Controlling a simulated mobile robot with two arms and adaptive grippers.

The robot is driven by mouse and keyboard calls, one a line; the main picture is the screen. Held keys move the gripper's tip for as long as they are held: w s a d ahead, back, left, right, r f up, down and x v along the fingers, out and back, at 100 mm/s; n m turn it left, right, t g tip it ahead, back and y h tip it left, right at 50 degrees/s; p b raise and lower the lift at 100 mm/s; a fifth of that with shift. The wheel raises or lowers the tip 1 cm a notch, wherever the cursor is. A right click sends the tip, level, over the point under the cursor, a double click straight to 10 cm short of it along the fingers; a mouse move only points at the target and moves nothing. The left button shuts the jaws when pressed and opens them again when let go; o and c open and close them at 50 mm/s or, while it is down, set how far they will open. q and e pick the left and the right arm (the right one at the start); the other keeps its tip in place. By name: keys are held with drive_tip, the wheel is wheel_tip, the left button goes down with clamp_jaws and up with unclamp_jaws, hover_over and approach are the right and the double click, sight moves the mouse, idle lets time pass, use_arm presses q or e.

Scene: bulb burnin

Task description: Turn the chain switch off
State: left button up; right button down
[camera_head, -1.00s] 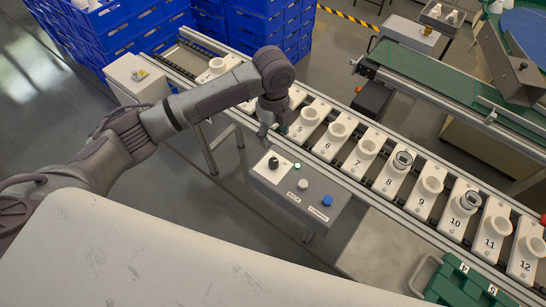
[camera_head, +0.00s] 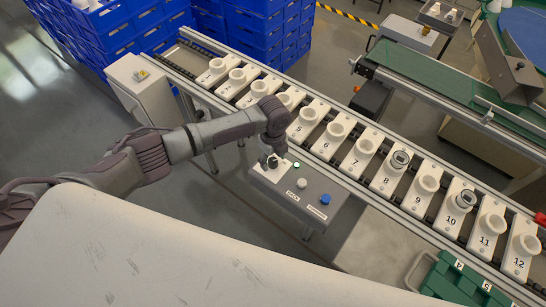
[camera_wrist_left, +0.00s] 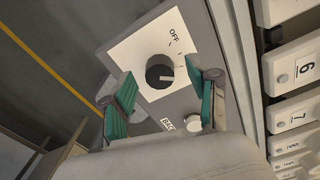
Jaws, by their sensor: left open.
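The chain switch is a black round knob (camera_wrist_left: 160,76) on a white plate (camera_wrist_left: 140,45) marked OFF, on a grey control box (camera_head: 318,187). In the left wrist view its white pointer line points to the right, away from the OFF mark. My left gripper (camera_wrist_left: 163,92) is open, with one green-padded finger on each side of the knob; I cannot tell whether they touch it. In the head view the left gripper (camera_head: 271,158) is over the box's left end and partly hides the knob. My right gripper is not in view.
The box also carries a green button or lamp (camera_head: 296,165), a white button (camera_head: 301,183) and a blue button (camera_head: 325,199). Behind it runs a conveyor with numbered white socket carriers (camera_head: 330,135). A green crate (camera_head: 448,285) stands at the lower right.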

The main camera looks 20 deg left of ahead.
use_arm(q)
drive_tip(key=shift+f, duration=0.1)
clamp_jaws()
idle(0.3)
drive_tip(key=n+p, duration=0.1)
drive_tip(key=n, duration=0.1)
drive_tip(key=shift+n+p, duration=0.4)
drive_tip(key=n+p, duration=0.2)
drive_tip(key=n, duration=0.2)
drive_tip(key=shift+n, duration=0.3)
drive_tip(key=n+p, duration=0.2)
drive_tip(key=n, duration=0.1)
drive_tip(key=shift+n+p, duration=0.5)
drive_tip(key=shift+n, duration=1.2)
